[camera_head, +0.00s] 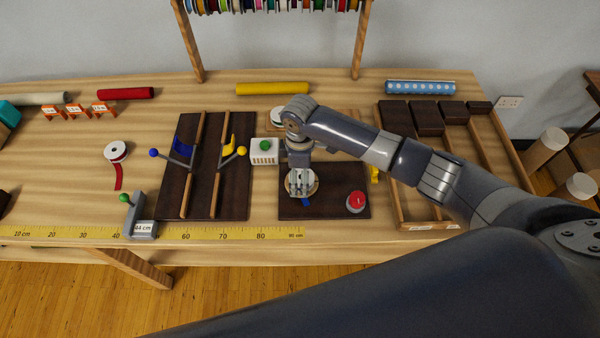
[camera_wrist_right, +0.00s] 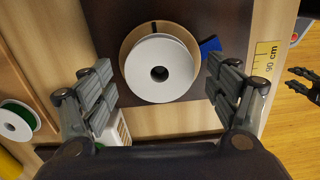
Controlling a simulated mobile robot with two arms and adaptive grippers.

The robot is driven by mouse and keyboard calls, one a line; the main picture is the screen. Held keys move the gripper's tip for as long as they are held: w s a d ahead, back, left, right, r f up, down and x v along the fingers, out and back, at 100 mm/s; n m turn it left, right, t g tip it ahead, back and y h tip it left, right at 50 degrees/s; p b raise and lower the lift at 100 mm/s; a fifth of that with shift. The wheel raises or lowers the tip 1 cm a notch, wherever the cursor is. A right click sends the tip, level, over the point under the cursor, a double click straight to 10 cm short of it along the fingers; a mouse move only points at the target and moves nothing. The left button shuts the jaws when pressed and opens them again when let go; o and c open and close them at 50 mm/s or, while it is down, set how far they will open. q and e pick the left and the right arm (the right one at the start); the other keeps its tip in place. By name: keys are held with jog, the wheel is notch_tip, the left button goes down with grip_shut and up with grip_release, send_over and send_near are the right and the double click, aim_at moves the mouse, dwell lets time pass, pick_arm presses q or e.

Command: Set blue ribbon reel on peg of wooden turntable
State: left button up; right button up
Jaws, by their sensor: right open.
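The blue ribbon reel (camera_wrist_right: 160,82) shows its white top flange flat to the right wrist camera, with a short blue tail (camera_wrist_right: 210,46) at its side. The round wooden turntable (camera_wrist_right: 129,45) shows behind it, its rim peeking out mostly on one side. The centre hole looks dark, and I cannot tell whether the peg is in it. My right gripper (camera_head: 301,193) points down over the turntable. It is open, its fingers (camera_wrist_right: 163,92) apart on both sides of the reel with visible gaps. Dark prongs, probably my left gripper (camera_wrist_right: 302,82), show beyond the table edge.
The turntable stands on a dark board (camera_head: 325,211) with a red knob (camera_head: 356,201). A wooden tray (camera_head: 399,205) is to the right. A red ribbon reel (camera_head: 116,151) lies far left.

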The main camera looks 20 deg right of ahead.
notch_tip(320, 180, up, 12)
dwell(0.6)
jog(key=shift+f, duration=0.1)
dwell(0.4)
